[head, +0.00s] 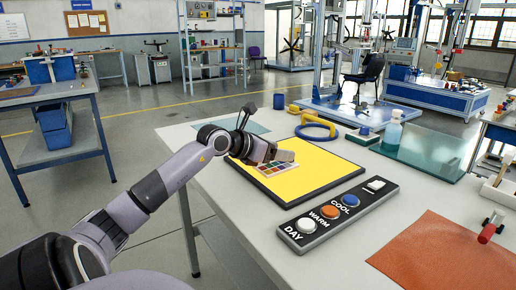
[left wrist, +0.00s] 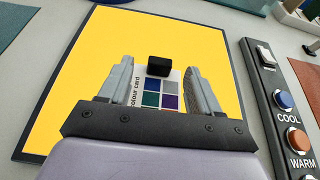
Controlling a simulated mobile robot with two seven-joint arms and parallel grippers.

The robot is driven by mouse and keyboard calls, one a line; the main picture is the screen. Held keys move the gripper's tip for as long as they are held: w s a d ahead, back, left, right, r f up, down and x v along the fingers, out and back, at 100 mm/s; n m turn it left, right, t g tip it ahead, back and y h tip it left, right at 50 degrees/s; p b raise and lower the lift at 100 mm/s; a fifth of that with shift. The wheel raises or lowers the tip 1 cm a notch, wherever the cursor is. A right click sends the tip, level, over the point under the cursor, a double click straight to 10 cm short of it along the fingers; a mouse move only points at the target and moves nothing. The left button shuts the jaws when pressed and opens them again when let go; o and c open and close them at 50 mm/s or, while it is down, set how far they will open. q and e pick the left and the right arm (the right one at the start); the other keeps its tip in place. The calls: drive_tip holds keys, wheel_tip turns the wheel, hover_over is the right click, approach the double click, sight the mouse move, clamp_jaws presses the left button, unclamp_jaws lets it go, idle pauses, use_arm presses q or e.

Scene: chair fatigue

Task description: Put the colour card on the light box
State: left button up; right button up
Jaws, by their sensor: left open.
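The light box (head: 310,181) is a flat, black-framed panel glowing yellow on the table; it fills much of the left wrist view (left wrist: 76,70). The colour card (head: 272,173), white with several coloured squares, appears to lie flat on the yellow panel. In the left wrist view the colour card (left wrist: 164,100) shows its printed name and a small black block (left wrist: 158,66) at its far end. My left gripper (head: 284,156) is open just over the card, with its fingers either side of the card and block in the left wrist view. The gripper hides part of the card. My right gripper is not in view.
A control strip (head: 337,213) with DAY, WARM and COOL buttons and a white switch lies right of the light box. An orange sheet (head: 445,250), a spray bottle (head: 392,131), a glass-like green plate (head: 425,150) and a yellow-handled ring (head: 316,126) are also on the table.

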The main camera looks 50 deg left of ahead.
sight(260, 170)
use_arm(q)
drive_tip(key=v, duration=0.5)
drive_tip(key=shift+s+r, duration=0.15)
drive_tip(key=shift+s, duration=0.25)
drive_tip(key=shift+s+r, duration=0.3)
drive_tip(key=shift+s, duration=0.3)
